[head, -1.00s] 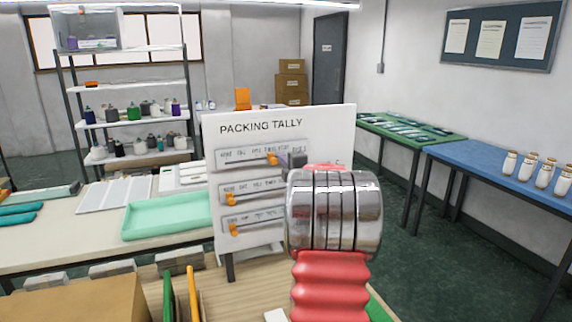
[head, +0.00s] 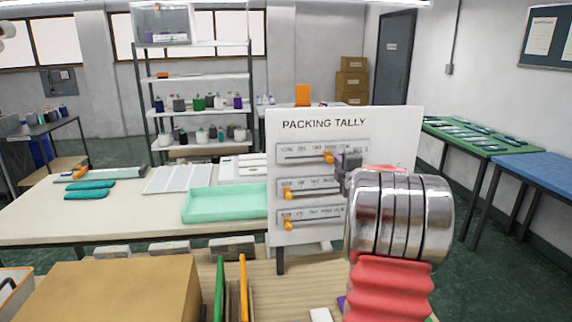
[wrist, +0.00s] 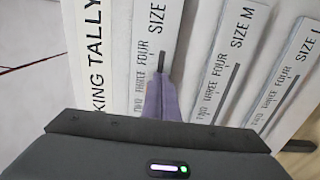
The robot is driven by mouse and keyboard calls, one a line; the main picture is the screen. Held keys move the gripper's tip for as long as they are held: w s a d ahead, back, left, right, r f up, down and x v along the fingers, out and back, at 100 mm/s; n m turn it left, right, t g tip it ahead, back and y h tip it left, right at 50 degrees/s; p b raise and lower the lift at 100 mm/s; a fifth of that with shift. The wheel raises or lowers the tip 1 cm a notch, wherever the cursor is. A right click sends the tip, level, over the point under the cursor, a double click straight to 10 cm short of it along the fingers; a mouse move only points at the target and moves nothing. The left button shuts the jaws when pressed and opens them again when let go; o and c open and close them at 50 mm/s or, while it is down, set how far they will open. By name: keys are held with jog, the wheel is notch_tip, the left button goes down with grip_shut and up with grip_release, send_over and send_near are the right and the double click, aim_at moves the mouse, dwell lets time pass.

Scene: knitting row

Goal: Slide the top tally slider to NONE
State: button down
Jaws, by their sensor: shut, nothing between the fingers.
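The white PACKING TALLY board (head: 390,135) stands upright with three slider rows. The top slider's orange knob (head: 329,157) is right of the middle of its row, away from the left end; the lower two knobs (head: 288,195) (head: 287,224) sit near the left. My gripper (head: 350,160) is shut and empty, its dark tips just right of the top knob. I cannot tell whether they touch. In the wrist view the purple-grey fingers (wrist: 160,102) lie over the top row, between FOUR and the dark slot. My wrist hides the board's lower right.
A mint tray (head: 225,203) and white panels (head: 178,179) lie on the table left of the board. A cardboard box (head: 115,290) and upright green and orange pieces (head: 243,285) stand in front.

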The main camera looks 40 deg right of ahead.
aim_at(299, 158)
jog(key=shift+w+a, duration=1.1)
jog(key=shift+a, duration=0.8)
jog(key=shift+w+a, duration=1.15)
jog(key=shift+a, duration=0.75)
jog(key=shift+w+a, duration=1.1)
jog(key=shift+a, duration=0.8)
jog(key=shift+s+d, duration=0.35)
jog(key=shift+d, duration=0.2)
jog(key=v, duration=0.8)
